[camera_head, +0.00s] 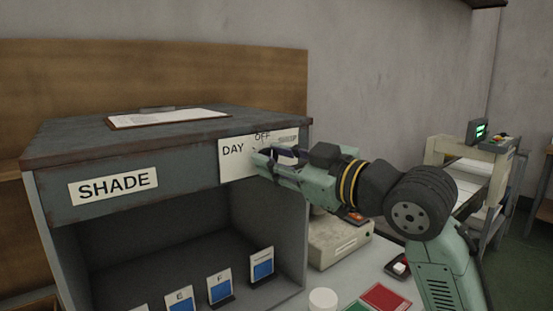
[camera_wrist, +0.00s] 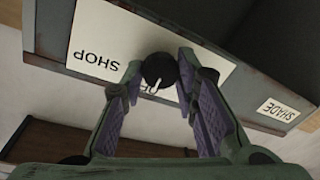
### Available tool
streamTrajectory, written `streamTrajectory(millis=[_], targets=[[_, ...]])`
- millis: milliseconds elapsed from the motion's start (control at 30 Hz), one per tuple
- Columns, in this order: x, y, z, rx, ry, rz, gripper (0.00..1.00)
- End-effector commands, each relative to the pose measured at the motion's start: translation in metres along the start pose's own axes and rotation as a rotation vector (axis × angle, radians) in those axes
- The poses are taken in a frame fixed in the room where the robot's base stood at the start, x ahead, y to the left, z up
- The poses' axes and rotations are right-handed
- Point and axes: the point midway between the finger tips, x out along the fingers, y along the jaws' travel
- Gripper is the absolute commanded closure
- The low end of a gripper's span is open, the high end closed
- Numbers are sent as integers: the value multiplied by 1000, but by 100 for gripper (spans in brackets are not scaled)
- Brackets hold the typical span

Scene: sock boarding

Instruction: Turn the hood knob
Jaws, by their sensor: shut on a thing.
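The hood knob (camera_wrist: 159,68) is round and black with a short white pointer mark, in the wrist view, which sees the hood upside down. The mark points down and slightly left in that picture. My gripper (camera_wrist: 161,76) has its purple-padded fingers on either side of the knob and is shut on it. In the head view my gripper (camera_head: 264,157) reaches from the right to the hood's front and hides most of the knob. The white dial plate (camera_head: 232,166) reads DAY and OFF, with a third word at its right; SHOP is legible in the wrist view.
The grey hood (camera_head: 200,180) carries a SHADE label (camera_head: 113,184) and a clipboard (camera_head: 168,118) on top. Several blue sample cards (camera_head: 220,288) stand inside it. A beige device (camera_head: 340,243) sits right of the hood, below my arm. A trolley (camera_head: 470,150) stands farther right.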

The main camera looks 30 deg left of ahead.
Motion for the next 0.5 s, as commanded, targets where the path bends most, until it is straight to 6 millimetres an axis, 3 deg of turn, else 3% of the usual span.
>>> streamTrajectory(millis=[500], targets=[[1,-1,1,322,38,16,100]])
